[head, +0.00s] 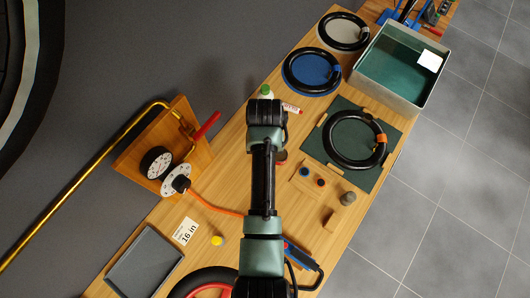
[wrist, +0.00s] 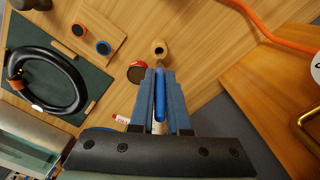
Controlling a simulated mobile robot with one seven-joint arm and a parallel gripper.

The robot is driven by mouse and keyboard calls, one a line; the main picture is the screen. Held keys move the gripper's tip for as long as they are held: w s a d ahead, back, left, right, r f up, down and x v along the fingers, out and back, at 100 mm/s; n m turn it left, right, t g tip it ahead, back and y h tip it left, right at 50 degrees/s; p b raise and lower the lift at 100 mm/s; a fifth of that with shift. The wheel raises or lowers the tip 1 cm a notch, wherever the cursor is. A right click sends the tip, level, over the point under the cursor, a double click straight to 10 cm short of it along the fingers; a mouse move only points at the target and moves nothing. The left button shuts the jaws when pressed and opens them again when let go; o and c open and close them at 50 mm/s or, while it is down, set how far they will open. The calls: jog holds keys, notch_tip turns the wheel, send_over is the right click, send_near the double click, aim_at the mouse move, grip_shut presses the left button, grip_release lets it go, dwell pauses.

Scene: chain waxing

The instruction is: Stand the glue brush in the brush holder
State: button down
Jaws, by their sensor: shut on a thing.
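My gripper (wrist: 159,88) is shut on the glue brush (wrist: 160,98), whose blue handle lies between the two blue-grey fingers in the wrist view. The brush's narrow dark end points away from the gripper, towards a small round wooden brush holder (wrist: 159,47) with a dark hole in its top. In the picture the brush end is just below the holder; I cannot tell its height or whether they touch. In the head view my arm runs up the middle and hides the gripper's fingers, the brush and the holder.
A red tin (wrist: 137,72) stands close beside the holder. A red-and-white tube (head: 292,108) and a green-and-white bottle (head: 266,91) are near my wrist. A wooden block with blue and orange plugs (head: 309,178) and a green mat (head: 314,148) with a tyre lie to the right.

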notch_tip(320, 180, down, 3)
jog(key=shift+d+r+b, duration=0.1)
jog(key=shift+r+b, duration=0.1)
jog(key=shift+b, duration=0.4)
jog(key=shift+w+f+b, duration=0.1)
jog(key=shift+f+b, duration=2.45)
jog(key=shift+f, duration=0.55)
jog(key=c, duration=0.8)
grip_release()
jog(key=shift+r, duration=0.1)
notch_tip(320, 180, up, 13)
jog(key=shift+f, duration=0.1)
